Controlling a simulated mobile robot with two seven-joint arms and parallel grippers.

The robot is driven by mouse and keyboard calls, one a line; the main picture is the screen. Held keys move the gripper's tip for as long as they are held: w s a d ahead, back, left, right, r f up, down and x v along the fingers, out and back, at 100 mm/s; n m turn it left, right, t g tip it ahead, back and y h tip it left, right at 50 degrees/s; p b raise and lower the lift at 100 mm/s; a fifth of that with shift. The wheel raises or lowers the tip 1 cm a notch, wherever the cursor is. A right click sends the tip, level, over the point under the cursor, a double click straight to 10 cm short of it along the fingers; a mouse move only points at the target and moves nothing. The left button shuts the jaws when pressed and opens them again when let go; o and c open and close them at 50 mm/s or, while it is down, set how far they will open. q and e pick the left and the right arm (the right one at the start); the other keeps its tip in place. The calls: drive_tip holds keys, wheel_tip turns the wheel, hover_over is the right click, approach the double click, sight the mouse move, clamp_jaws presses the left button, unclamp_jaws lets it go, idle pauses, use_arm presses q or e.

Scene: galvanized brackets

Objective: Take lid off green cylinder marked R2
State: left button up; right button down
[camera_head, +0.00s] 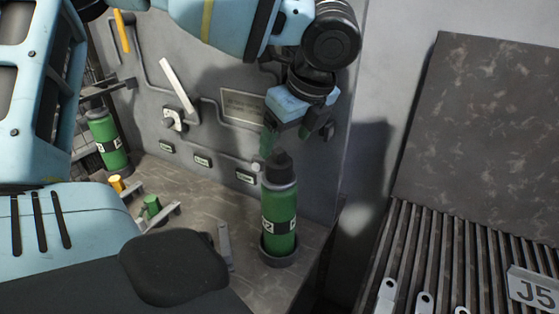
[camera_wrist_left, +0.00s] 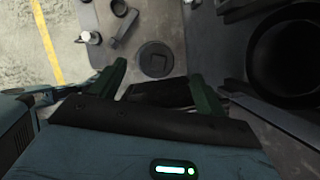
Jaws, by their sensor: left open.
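A green cylinder (camera_head: 279,205) with a black lid (camera_head: 281,167) stands upright in a grey ring holder in the head view. A second green cylinder (camera_head: 107,140) stands at the far left. My right gripper does not show.
A grey wall panel with a white lever (camera_head: 178,85) and a nameplate (camera_head: 243,105) stands close behind the cylinder. A yellow-topped peg (camera_head: 116,183) and a small green piece (camera_head: 152,206) sit left. A slatted rack (camera_head: 455,245) with a J5 sign (camera_head: 535,290) is at right.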

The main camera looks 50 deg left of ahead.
sight(280, 151)
use_arm(q)
drive_tip(key=x, duration=0.4)
drive_tip(key=shift+s+a+f, duration=0.1)
drive_tip(key=shift+s, duration=0.1)
drive_tip(key=shift+a+f, duration=0.15)
drive_tip(key=shift+f, duration=0.2)
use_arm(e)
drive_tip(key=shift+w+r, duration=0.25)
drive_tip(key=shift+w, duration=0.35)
use_arm(q)
drive_tip(key=c, duration=1)
drive_tip(key=shift+c, duration=0.2)
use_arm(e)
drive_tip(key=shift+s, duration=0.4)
